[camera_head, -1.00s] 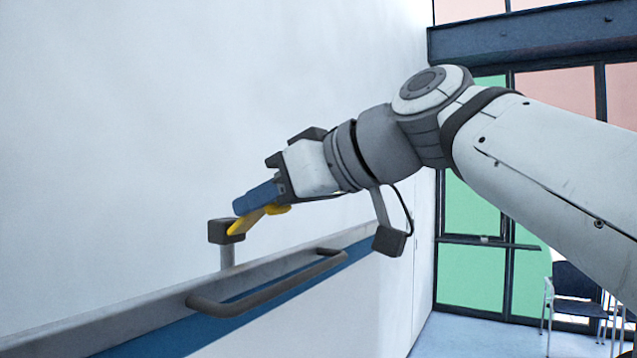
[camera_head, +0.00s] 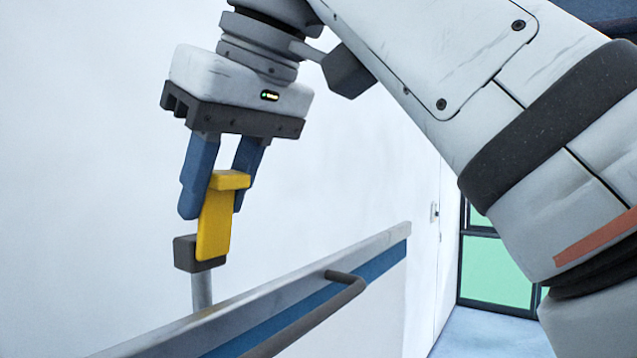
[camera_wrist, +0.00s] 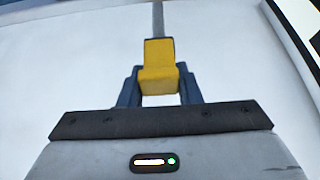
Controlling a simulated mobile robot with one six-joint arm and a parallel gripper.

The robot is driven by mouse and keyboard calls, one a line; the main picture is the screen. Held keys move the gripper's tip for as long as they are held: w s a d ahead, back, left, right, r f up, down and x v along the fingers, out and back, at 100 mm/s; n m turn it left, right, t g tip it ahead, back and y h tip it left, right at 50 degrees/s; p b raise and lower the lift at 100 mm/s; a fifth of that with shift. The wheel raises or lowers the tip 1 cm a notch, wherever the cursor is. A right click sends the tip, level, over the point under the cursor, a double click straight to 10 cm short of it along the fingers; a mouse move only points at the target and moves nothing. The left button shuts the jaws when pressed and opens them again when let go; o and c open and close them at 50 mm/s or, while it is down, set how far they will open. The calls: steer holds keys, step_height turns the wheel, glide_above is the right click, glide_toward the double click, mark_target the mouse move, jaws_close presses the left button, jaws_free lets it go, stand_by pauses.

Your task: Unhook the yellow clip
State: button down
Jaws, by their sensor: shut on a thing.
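The yellow clip (camera_head: 215,222) hangs at the dark block (camera_head: 188,254) on top of a short grey post (camera_head: 202,290), its lower end overlapping the block's front. My gripper (camera_head: 213,200) points down with its blue fingers on either side of the clip's upper part, shut on it. In the wrist view the yellow clip (camera_wrist: 158,68) sits between the two blue fingertips (camera_wrist: 158,85), with the post (camera_wrist: 158,20) running beyond it. Whether the clip still touches the block cannot be told.
A grey-topped ledge with a blue stripe (camera_head: 385,262) runs below the post. A dark handrail (camera_head: 310,318) sticks out from its front. A white wall (camera_head: 90,150) stands behind. A glazed frame with green panes (camera_head: 497,272) is at the far right.

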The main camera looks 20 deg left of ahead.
steer(key=shift+w+a+f+h, duration=0.1)
steer(key=shift+a+h, duration=0.05)
steer(key=shift+h, duration=0.15)
steer(key=c, duration=1)
jaws_free()
steer(key=shift+c, duration=0.2)
steer(key=shift+w, duration=0.1)
